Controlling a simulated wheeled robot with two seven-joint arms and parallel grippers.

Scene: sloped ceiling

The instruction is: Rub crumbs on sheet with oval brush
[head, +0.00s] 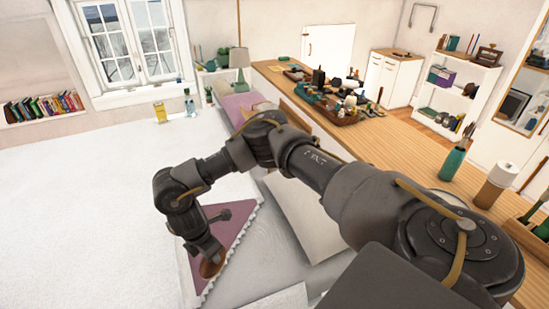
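A mauve sheet (240,213) with a white scalloped edge lies at the lower left of centre, partly hidden by my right arm. The brown oval brush (212,268) is at the sheet's lower part, close to the scalloped edge. My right gripper (208,256) points down and is shut on the brush from above. The brush appears to rest on the sheet, but the exact contact is hidden. Crumbs are too small to make out. My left gripper is not in view.
A long wooden counter (405,140) runs along the right, with a cluttered tray (335,117), a green brush holder (453,162) and a paper-like roll (495,185). A lamp (240,60) stands behind. Bottles (190,104) stand by the window. The pale area at left is clear.

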